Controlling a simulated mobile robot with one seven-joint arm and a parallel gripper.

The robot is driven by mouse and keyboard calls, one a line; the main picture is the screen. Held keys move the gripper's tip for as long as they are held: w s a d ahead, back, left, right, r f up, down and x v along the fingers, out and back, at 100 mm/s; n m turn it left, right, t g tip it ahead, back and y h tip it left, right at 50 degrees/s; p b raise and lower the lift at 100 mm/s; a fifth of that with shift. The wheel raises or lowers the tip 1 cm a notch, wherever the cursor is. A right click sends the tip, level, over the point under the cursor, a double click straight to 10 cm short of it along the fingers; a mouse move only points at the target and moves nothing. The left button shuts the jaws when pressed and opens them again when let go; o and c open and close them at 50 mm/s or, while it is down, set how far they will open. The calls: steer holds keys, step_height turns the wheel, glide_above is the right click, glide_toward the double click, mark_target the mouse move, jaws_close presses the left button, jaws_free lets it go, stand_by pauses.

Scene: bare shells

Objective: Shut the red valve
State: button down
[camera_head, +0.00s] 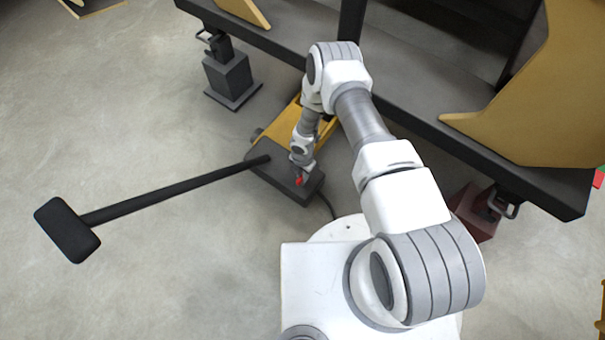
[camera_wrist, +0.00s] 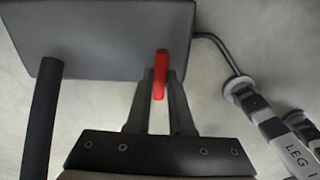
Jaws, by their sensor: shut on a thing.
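The red valve (camera_wrist: 161,70) is a small red lever at the edge of a dark grey box (camera_wrist: 100,40) in the wrist view. My gripper (camera_wrist: 162,82) has its two dark fingers on either side of the lever and is shut on it. In the head view the red valve (camera_head: 299,181) shows as a small red spot at my gripper (camera_head: 300,174), on top of the dark box (camera_head: 262,178). The gripper partly hides the valve there. Where the lever meets the box is hard to make out.
A black bar with a block-shaped end (camera_head: 68,230) reaches from the box to the left. A yellow frame (camera_head: 280,128) lies behind the box. Grey and dark red jack stands (camera_head: 230,78) (camera_head: 478,212) flank it below a dark beam (camera_head: 430,130).

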steer(key=m, duration=1.7)
steer(key=shift+m, duration=0.3)
stand_by(0.3)
steer(key=c, duration=0.8)
jaws_free()
